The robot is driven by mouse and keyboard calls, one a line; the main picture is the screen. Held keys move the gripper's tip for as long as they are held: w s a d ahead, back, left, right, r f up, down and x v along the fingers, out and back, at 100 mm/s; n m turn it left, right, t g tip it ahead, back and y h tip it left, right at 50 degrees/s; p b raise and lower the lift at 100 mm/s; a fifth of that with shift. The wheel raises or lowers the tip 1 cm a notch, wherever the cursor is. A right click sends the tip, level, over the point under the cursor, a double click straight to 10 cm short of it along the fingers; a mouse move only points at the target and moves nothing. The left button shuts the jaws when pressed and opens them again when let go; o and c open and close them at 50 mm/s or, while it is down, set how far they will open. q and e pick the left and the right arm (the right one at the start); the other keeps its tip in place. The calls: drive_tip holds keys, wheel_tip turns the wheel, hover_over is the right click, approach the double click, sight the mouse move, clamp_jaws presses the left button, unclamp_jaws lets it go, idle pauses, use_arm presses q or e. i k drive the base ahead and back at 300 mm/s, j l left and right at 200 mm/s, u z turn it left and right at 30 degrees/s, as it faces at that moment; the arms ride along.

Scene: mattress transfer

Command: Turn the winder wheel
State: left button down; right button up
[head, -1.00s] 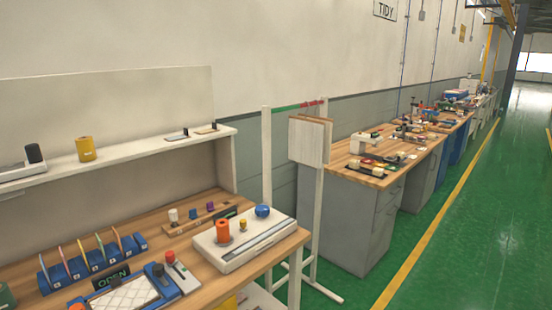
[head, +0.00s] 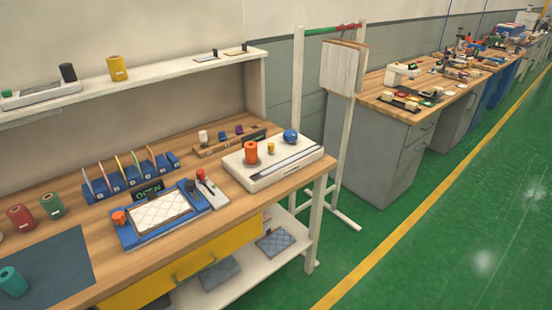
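A white, low machine (head: 245,178) stands at the right end of the wooden workbench (head: 190,250). It carries an orange spool (head: 251,153), a small yellow spool (head: 271,148) and a round blue knob (head: 290,136) at its back right. This looks like the winder, with the blue knob as its likely wheel, but no label confirms it. A dark slot runs along its top. Neither of my grippers shows in the head view.
A white rack (head: 313,215) stands right of the bench. Green floor (head: 450,230) is open at right.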

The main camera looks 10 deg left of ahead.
sight(291, 136)
drive_tip(key=i+j, duration=0.2)
drive_tip(key=i+j+z, duration=0.35)
drive_tip(key=j+z, duration=0.2)
drive_tip(key=i+j+z, duration=0.1)
drive_tip(key=j+z, duration=0.15)
drive_tip(key=j, duration=0.25)
